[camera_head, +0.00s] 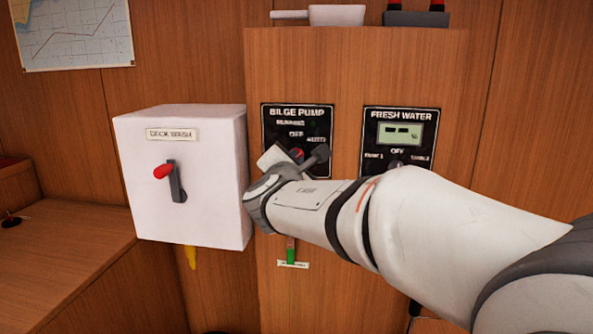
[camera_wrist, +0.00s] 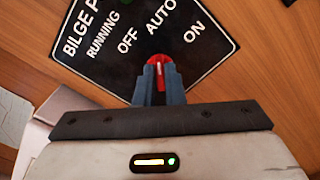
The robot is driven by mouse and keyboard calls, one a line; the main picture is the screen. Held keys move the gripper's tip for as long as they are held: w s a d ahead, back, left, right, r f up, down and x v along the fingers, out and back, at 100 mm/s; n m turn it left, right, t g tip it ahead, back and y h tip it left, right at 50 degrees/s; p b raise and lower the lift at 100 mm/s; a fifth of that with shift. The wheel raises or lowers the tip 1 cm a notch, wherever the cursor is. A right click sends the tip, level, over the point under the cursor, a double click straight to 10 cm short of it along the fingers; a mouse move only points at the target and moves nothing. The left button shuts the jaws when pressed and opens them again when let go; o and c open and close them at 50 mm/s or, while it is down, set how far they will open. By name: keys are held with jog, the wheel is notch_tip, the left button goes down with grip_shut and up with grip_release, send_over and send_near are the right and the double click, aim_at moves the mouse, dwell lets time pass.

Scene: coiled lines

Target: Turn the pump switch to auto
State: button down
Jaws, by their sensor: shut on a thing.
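The bilge pump panel (camera_head: 318,112) is a black plate on the wooden cabinet; it also shows in the wrist view (camera_wrist: 110,60), tilted there. Its labels there read RUNNING, OFF, AUTO and ON. The red pump switch (camera_wrist: 159,62) has a white line on its face, which appears to point up toward AUTO. My gripper (camera_wrist: 158,85) is shut on this switch, one finger on each side. In the head view the switch (camera_head: 298,152) is only a small red patch, mostly covered by my gripper (camera_head: 303,158).
A fresh water panel (camera_head: 399,118) is close on the right, partly behind my arm. A white deck wash box (camera_head: 180,215) with a red-tipped lever (camera_head: 172,177) juts out on the left. A green-tipped item (camera_head: 291,256) sits below the bilge pump panel.

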dwell(0.4)
jog(key=c, duration=1.5)
grip_release()
jog(key=shift+s, duration=0.15)
jog(key=s, duration=0.2)
jog(key=s+a, duration=0.1)
jog(key=s, duration=0.2)
jog(key=s+p, duration=0.1)
jog(key=s, duration=0.1)
jog(key=shift+s+a, duration=0.25)
jog(key=shift+d, duration=0.1)
